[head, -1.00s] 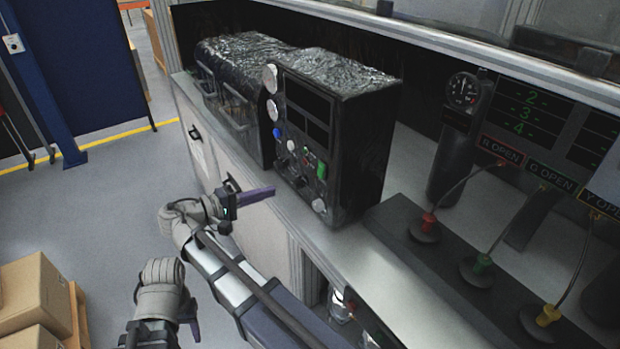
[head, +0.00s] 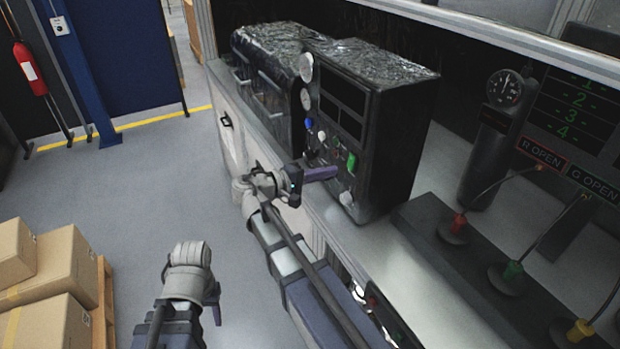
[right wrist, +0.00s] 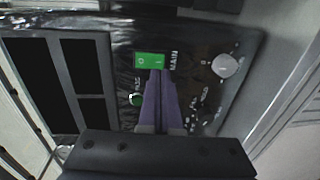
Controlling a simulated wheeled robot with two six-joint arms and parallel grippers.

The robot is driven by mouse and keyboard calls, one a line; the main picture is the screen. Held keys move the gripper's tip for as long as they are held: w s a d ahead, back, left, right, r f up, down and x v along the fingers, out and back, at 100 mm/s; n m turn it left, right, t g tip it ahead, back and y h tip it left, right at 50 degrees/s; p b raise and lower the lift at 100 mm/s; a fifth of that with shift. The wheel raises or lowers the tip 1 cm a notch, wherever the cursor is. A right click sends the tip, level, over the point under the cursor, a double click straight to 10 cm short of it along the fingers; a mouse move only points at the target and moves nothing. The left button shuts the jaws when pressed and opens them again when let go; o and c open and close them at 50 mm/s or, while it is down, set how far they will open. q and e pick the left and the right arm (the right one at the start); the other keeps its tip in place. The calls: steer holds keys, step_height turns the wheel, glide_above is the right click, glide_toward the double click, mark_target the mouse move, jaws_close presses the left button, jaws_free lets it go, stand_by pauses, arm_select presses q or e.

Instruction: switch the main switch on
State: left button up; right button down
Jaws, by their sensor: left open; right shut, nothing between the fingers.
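The main switch is a green rocker (head: 351,162) on the front panel of a black machine housing (head: 395,130). In the right wrist view the green rocker (right wrist: 149,61) has "MAIN" printed beside it; I cannot tell which side is pressed in. My right gripper (head: 334,172) is shut and empty, its purple fingers pointing at the panel just in front of the switch. In the right wrist view its fingertips (right wrist: 158,74) appear just below the rocker; whether they touch is unclear. My left gripper (head: 215,303) is open and empty, low and away from the bench.
A round green button (right wrist: 135,99) and a pale knob (right wrist: 225,66) sit near the switch. A dark unit with handles stands left of the housing. Red, green and yellow cable plugs (head: 459,225) stand to the right. Cardboard boxes (head: 55,265) are at lower left; the floor between is clear.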

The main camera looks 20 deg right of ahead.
mark_target(349, 168)
steer(key=shift+w+d+f, duration=0.1)
steer(key=shift+d+f, duration=0.05)
steer(key=shift+d, duration=0.85)
steer(key=shift+w+d+f, duration=0.1)
steer(key=shift+d, duration=0.85)
steer(key=shift+d+f+b, duration=0.15)
steer(key=shift+d+b, duration=0.1)
steer(key=shift+b, duration=0.1)
steer(key=shift+a, duration=0.1)
